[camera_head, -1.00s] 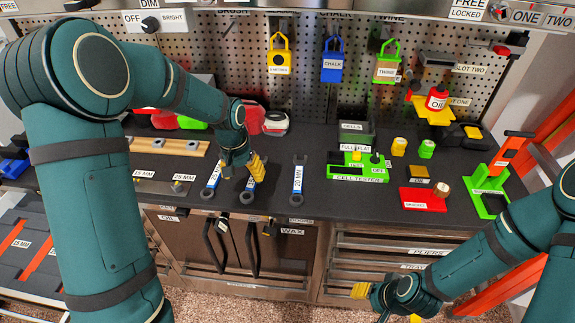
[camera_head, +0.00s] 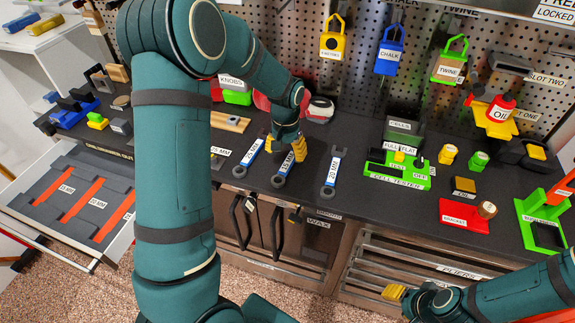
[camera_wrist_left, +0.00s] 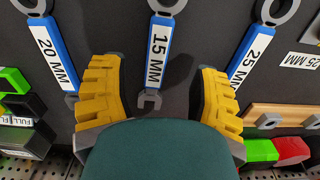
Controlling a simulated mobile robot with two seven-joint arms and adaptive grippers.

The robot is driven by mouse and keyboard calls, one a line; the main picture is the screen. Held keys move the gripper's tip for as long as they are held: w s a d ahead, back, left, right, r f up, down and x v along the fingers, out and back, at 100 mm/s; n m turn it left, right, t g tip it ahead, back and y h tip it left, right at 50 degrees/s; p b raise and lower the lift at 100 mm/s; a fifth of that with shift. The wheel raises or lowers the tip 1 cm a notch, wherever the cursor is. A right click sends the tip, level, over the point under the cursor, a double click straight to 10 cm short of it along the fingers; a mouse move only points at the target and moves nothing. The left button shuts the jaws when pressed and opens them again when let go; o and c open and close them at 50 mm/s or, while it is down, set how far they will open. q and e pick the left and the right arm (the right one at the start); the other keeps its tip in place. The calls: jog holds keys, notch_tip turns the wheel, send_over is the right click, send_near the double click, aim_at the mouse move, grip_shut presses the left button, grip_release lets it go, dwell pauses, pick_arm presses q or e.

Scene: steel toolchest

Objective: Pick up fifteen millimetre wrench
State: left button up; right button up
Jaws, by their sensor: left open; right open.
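The 15 mm wrench is blue with a white "15 MM" label and grey ends. It lies on the dark worktop in the head view (camera_head: 284,167) and in the middle of the left wrist view (camera_wrist_left: 158,48). My left gripper (camera_head: 285,148) is open above it. In the left wrist view, its yellow fingers (camera_wrist_left: 155,75) stand apart on either side of the wrench, with nothing between them held; whether they touch the worktop I cannot tell. My right gripper (camera_head: 393,293) hangs low in front of the drawers, open and far from the wrenches.
A 20 mm wrench (camera_wrist_left: 55,55) and a 25 mm wrench (camera_wrist_left: 252,55) flank the 15 mm one closely. A green cell tester (camera_head: 400,180) is to the right on the worktop. An open drawer (camera_head: 75,195) with red-slotted grey foam stands at the left.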

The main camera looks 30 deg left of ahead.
aim_at(288, 163)
pick_arm(q)
jog(key=f, duration=0.5)
jog(key=shift+w+f, duration=0.15)
jog(key=shift+w, duration=0.1)
jog(key=shift+d, duration=0.1)
grip_shut()
